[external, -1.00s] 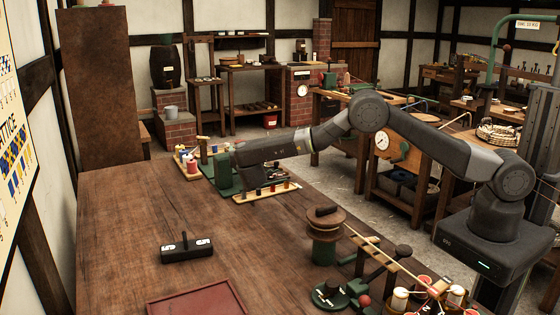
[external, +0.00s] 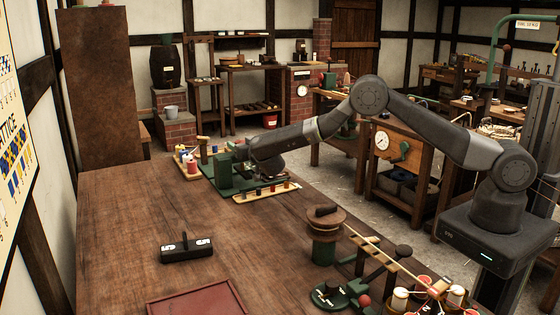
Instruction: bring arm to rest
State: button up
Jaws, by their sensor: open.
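My arm reaches from its base at the right across to the far part of the wooden bench. My gripper (external: 262,172) is at the end of the arm, low over a green-based device (external: 222,172) and close to a light wooden strip with small pegs (external: 268,191). It looks small and dark, with its fingertips partly hidden, and I see nothing held in it. I cannot tell whether it touches the device.
On the bench (external: 130,215) lie a black block with two white labels (external: 187,248) and a red tray (external: 195,300). A spool on a green stand (external: 324,235) and a lever rig (external: 370,260) stand nearer my base. The bench's left middle is clear.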

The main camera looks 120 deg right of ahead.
jog(key=n+t+b, duration=0.1)
jog(key=t+b, duration=0.1)
jog(key=shift+f+n+t, duration=0.25)
jog(key=shift+n+t, duration=0.15)
jog(key=n+t+y+b, duration=0.1)
jog(key=t+b, duration=0.1)
jog(key=b, duration=0.1)
jog(key=shift+n, duration=0.3)
jog(key=shift+s+a+r+t+b, duration=0.1)
jog(key=shift+a+r+t+b, duration=0.05)
jog(key=shift+a+t+b, duration=0.2)
jog(key=b+v, duration=0.2)
jog(key=v, duration=0.8)
jog(key=shift+r, duration=0.2)
dwell(0.8)
